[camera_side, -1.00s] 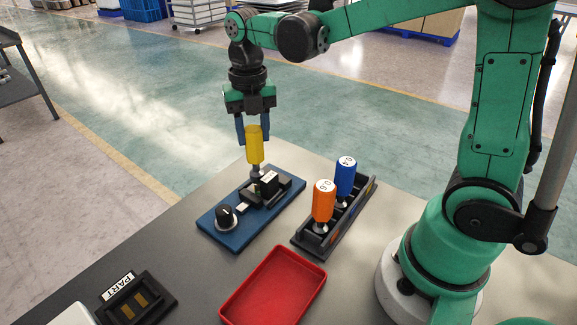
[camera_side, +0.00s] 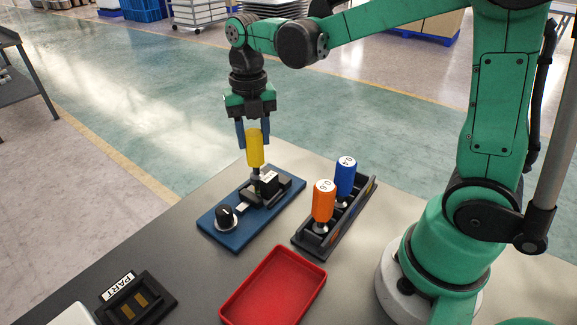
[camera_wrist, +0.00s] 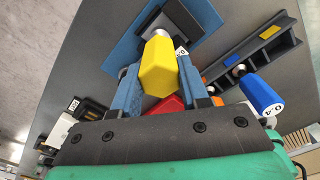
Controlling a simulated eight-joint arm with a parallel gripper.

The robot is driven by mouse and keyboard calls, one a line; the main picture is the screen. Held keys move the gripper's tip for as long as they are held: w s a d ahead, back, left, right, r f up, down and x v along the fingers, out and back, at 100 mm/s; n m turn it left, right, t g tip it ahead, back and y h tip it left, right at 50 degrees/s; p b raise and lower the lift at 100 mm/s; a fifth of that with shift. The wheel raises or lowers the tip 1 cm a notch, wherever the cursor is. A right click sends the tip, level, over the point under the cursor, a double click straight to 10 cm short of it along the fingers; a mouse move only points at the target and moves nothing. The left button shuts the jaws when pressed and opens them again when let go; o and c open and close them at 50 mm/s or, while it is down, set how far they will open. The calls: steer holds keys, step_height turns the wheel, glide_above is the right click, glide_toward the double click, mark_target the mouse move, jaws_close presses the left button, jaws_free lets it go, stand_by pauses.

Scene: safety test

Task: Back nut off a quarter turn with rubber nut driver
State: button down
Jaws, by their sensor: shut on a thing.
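My gripper (camera_side: 254,146) is shut on the yellow hex handle of a nut driver (camera_side: 255,148), with one blue finger on each side. The driver is upright, and its metal shank points down at the black fixture block on the blue plate (camera_side: 226,241). In the wrist view the yellow handle (camera_wrist: 160,70) sits between the fingers, with the metal shank beyond it over the dark block. The nut is hidden, and I cannot tell whether the driver's tip touches it. A black knob with a white pointer mark (camera_side: 226,217) stands on the plate's near left.
A dark rack (camera_side: 341,225) to the right holds an orange driver (camera_side: 323,200) and a blue driver (camera_side: 346,174). An empty red tray (camera_side: 273,290) lies in front. A black holder marked PART (camera_side: 134,304) is at the lower left. Bare table lies between them.

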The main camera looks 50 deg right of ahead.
steer(key=shift+f, duration=0.6)
steer(key=shift+n, duration=0.3)
steer(key=shift+n, duration=2)
steer(key=shift+r, duration=2.55)
